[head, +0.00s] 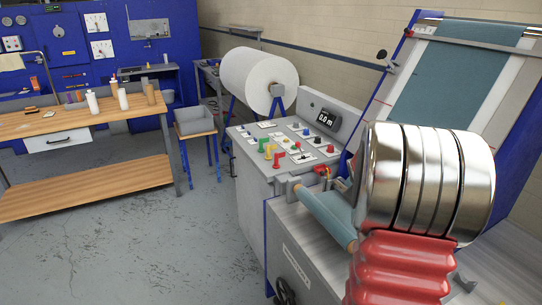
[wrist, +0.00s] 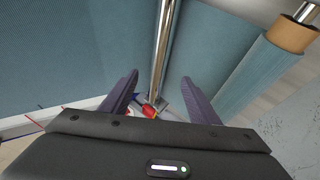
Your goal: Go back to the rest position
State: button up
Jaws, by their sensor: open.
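In the wrist view my gripper (wrist: 160,77) has its two dark fingers spread apart. Nothing is clasped between them. A shiny steel bar (wrist: 161,45) runs behind the gap, with blue-green fabric (wrist: 75,50) on both sides. A small red object (wrist: 149,110) shows low between the fingers; I cannot tell what it is. In the head view my arm, with silver rings and a red bellows, fills the right side in front of the machine. It hides part of the machine, and my gripper cannot be made out there.
A grey control console (head: 285,150) with coloured knobs and a display (head: 326,118) stands left of my arm. A fabric roll (head: 328,215) lies close beside the arm. The sloped blue fabric (head: 450,75) rises behind it. A wooden workbench (head: 85,118) stands left. The floor (head: 165,240) at front left is clear.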

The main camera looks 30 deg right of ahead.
jog(key=a+r+t+y, duration=0.1)
jog(key=a+r, duration=0.3)
jog(key=a, duration=1)
jog(key=a+r+y, duration=0.1)
jog(key=a+r, duration=0.4)
jog(key=a, duration=0.8)
jog(key=s+a+y, duration=0.2)
jog(key=s+a, duration=0.5)
jog(key=a, duration=0.4)
jog(key=s+a+y, duration=0.2)
jog(key=s+a, duration=0.5)
jog(key=a, duration=0.5)
jog(key=shift+f+y, duration=0.25)
jog(key=shift+y, duration=0.15)
jog(key=shift+s+a, duration=0.1)
